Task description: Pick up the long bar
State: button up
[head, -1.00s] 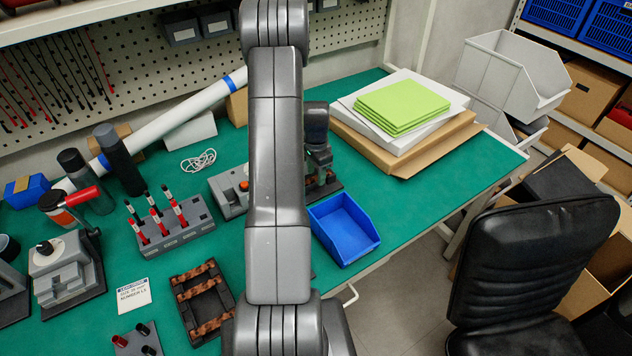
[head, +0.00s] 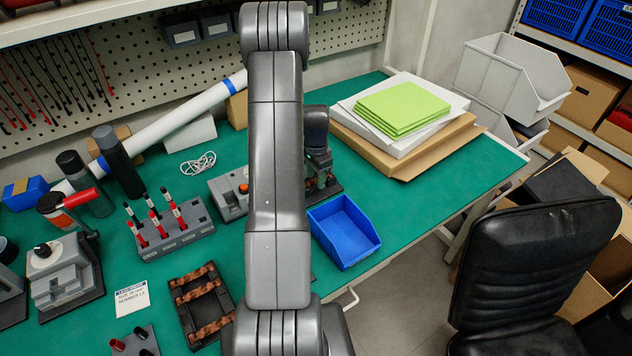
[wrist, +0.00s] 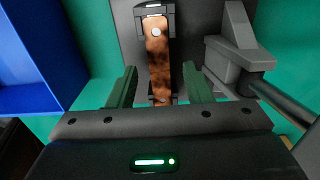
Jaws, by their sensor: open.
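In the wrist view, a brown copper bar (wrist: 158,62) stands lengthwise in the picture, with a pale round spot near its top end. A dark clip-like part covers that end, and a grey block lies behind it. My gripper (wrist: 160,86) is open, with one green-tinted finger on each side of the bar's lower end. Gaps show between the fingers and the bar. I cannot tell its length or whether it is the long bar. In the head view, several copper bars (head: 197,292) lie across a dark rack (head: 184,318). My arm hides the gripper's surroundings there.
A blue bin (head: 343,231) stands right of my arm and also shows in the wrist view (wrist: 25,60). A grey clamp-like part (wrist: 236,55) is close to the right finger. A holder with red-and-black tools (head: 172,233) stands left.

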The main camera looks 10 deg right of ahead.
grip_shut()
